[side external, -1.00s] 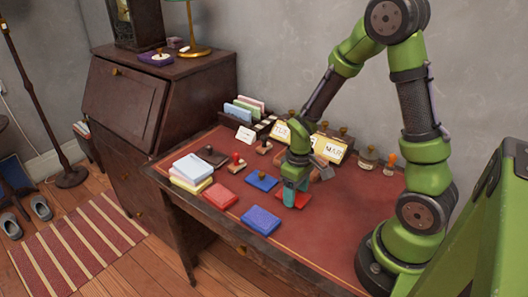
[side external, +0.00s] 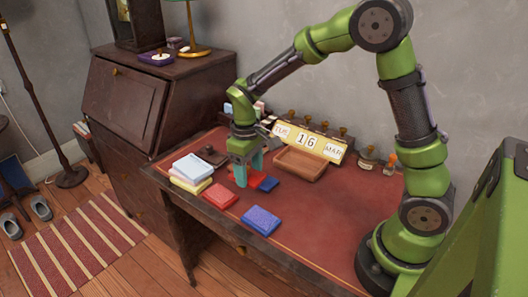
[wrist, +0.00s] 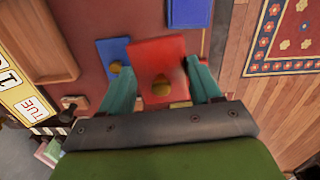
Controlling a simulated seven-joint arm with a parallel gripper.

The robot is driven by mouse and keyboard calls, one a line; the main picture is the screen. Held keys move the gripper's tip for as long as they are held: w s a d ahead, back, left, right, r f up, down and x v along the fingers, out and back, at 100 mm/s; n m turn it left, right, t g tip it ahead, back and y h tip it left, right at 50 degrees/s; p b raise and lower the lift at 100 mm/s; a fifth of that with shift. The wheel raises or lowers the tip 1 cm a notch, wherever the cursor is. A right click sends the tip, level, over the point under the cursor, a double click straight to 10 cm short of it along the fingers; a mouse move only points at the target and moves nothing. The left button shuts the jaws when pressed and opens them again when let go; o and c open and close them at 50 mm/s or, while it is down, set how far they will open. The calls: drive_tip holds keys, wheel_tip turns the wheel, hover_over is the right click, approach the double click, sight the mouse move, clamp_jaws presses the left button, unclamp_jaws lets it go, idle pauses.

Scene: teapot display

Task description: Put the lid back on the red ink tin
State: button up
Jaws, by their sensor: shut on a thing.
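The red lid (side external: 254,182), with a brass knob, is between the teal fingers of my gripper (side external: 242,178). The wrist view shows the lid (wrist: 150,55) clamped between both fingers (wrist: 160,82). The open red ink tin (side external: 221,196) lies on the desk, in front and left of my gripper in the side view.
An open blue ink tin (side external: 260,221) lies near the front edge. A stack of pads (side external: 192,170) stands left of the red tin. A wooden tray (side external: 300,164) and calendar blocks (side external: 308,141) are behind. The desk's right part is clear.

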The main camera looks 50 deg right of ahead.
drive_tip(key=m, duration=0.2)
approach(221, 195)
drive_tip(key=shift+s+d+f, duration=0.1)
drive_tip(key=shift+s+f, duration=0.1)
drive_tip(key=shift+f, duration=2.85)
drive_tip(key=shift+f, duration=0.2)
drive_tip(key=o, duration=1.3)
drive_tip(key=shift+c, duration=0.2)
wheel_tip(221, 195, up, 7)
